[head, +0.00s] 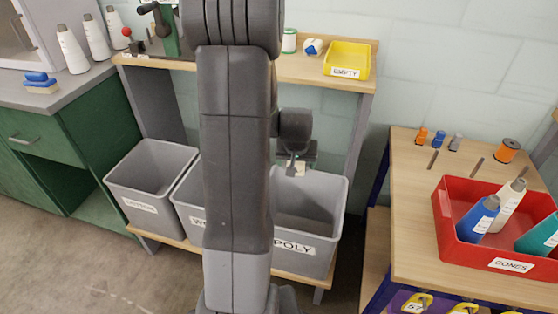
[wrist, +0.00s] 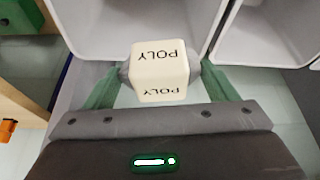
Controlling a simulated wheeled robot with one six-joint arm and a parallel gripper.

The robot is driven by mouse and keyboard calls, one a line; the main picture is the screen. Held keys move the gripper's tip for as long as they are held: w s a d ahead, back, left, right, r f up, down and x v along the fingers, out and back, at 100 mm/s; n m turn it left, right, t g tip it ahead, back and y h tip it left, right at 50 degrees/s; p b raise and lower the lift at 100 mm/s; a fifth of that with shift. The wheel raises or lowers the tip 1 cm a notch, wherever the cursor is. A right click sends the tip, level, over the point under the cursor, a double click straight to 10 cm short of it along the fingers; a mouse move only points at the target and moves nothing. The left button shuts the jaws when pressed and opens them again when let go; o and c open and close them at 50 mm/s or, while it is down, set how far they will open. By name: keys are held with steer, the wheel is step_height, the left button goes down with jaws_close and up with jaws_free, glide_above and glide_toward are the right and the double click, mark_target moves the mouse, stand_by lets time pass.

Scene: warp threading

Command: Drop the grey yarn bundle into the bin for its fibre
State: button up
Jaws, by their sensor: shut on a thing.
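My gripper (wrist: 160,80) is shut on the grey yarn bundle (wrist: 124,73). In the wrist view a cream label block (wrist: 160,62) reading POLY covers the bundle's middle, with grey ends showing between the green fingers. In the head view my gripper (head: 297,166) and the cream label (head: 298,170) appear small, at the back rim of the bin marked POLY (head: 310,255). The bundle is held up, apart from the bin floor. The wrist view shows this bin's pale interior (wrist: 90,25) beyond the bundle. My arm hides part of the POLY bin's left side.
Left of the POLY bin stand a bin whose label starts with W (head: 187,205), mostly hidden by my arm, and another labelled bin (head: 150,185). A shelf (head: 300,72) with a yellow tray (head: 347,59) is above. A table with a red cones tray (head: 475,255) stands right.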

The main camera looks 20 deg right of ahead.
steer(key=s+d+f+b, duration=0.1)
steer(key=f+b, duration=0.3)
steer(key=f, duration=0.1)
steer(key=s+d+f+m+b, duration=0.1)
steer(key=s+d+f+b, duration=0.1)
steer(key=f+b, duration=0.2)
steer(key=shift+s+d+f, duration=0.25)
steer(key=shift+f, duration=0.45)
steer(key=o, duration=0.9)
steer(key=shift+o, duration=0.2)
steer(key=shift+r, duration=0.1)
steer(key=p+v, duration=0.4)
steer(key=v, duration=0.9)
steer(key=shift+a+r, duration=0.2)
steer(key=shift+r, duration=0.1)
steer(key=shift+s+f, duration=0.15)
